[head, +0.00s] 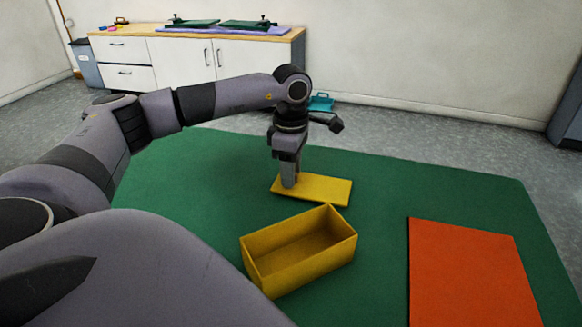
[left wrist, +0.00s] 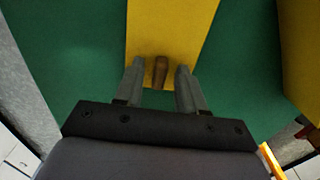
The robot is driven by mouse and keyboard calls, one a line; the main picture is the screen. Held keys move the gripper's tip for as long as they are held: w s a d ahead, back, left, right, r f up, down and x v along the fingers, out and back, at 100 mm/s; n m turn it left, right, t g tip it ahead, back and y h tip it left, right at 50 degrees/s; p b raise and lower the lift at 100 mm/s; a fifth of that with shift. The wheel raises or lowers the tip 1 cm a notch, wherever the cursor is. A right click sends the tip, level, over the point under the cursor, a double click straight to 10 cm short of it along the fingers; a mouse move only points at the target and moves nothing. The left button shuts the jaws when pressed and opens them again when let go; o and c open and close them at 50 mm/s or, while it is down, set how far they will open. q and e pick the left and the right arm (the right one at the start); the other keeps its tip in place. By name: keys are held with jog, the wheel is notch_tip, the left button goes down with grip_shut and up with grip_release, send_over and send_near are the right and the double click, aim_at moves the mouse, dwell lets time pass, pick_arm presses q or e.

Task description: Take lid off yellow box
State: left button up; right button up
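The yellow box (head: 262,272) stands open and empty on the green table. Its yellow lid (head: 325,188) lies apart from it, apparently flat on the table behind the box. My left gripper (head: 289,183) points down at the left end of the lid. In the left wrist view, the left gripper (left wrist: 160,66) is open, one finger on each side of a brown handle (left wrist: 161,73) on the lid (left wrist: 172,22). Gaps show between the handle and both fingers. Part of the box (left wrist: 302,65) shows at the right edge there. My right gripper is not in view.
An orange panel (head: 465,275) lies on the green table (head: 420,185) to the right of the box. Table space is clear between them and behind the panel. A white cabinet (head: 183,62) stands against the back wall, and a teal object (head: 320,102) is beyond the table.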

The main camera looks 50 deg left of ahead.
pick_arm(q)
notch_tip(320, 180, up, 12)
jog(key=p, duration=0.2)
jog(key=shift+r, duration=0.15)
